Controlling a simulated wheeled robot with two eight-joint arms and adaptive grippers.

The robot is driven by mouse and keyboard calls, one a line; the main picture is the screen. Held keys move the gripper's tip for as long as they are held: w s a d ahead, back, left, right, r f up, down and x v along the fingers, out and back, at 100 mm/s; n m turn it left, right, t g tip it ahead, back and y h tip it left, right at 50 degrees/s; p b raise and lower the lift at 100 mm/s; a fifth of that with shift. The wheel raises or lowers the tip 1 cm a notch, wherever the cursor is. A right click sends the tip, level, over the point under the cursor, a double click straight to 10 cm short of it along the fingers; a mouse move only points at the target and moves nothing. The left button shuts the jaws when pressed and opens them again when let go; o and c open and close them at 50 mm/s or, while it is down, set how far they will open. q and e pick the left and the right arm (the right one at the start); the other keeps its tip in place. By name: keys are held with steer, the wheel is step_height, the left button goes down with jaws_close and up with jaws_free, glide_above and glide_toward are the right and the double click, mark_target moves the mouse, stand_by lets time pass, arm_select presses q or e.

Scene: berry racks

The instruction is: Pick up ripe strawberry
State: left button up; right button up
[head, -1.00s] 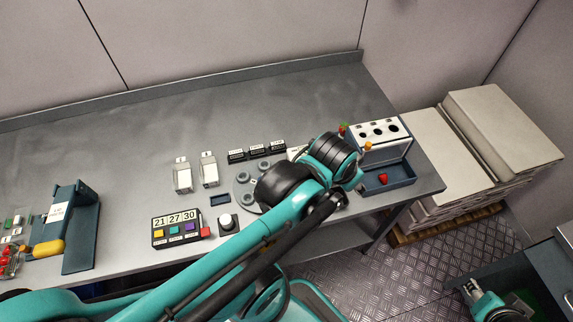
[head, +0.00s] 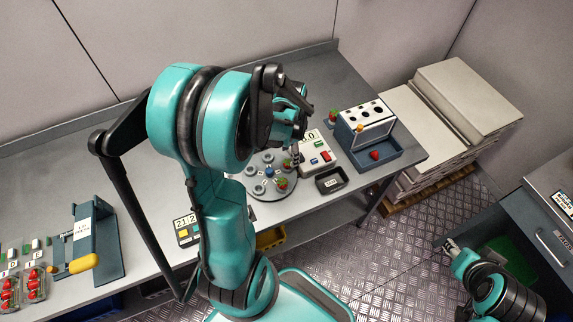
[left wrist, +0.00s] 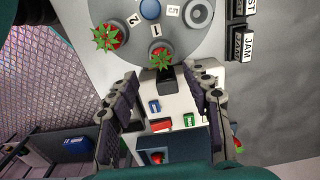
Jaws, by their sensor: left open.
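A round grey disc (head: 250,188) with several cups lies on the bench. Two red strawberries with green leaves show at it in the left wrist view, one at the left (left wrist: 107,38) and one nearer the middle (left wrist: 160,58). In the head view one strawberry (head: 282,184) sits at the disc's front right. My left gripper (head: 294,150) is above the disc's right side, partly hidden by its arm. In the left wrist view its fingers (left wrist: 163,80) are apart, with the middle strawberry just beyond the gap, seemingly not gripped. My right gripper (head: 449,246) is low at the right, too small to read.
A white box with buttons (head: 318,142) and a small dark tray (head: 331,182) stand right of the disc. Beyond is a white rack with holes (head: 366,118) over a blue tray holding a red piece (head: 375,155). A lever device (head: 95,240) is at left.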

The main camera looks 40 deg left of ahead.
mark_target(287, 162)
arm_select(q)
steer(key=f, duration=0.3)
steer(key=f+b, duration=0.1)
steer(key=shift+s+a+f, duration=0.15)
steer(key=shift+a+f, duration=0.1)
steer(key=shift+a, duration=0.05)
steer(key=c, duration=0.7)
steer(key=shift+r, duration=0.1)
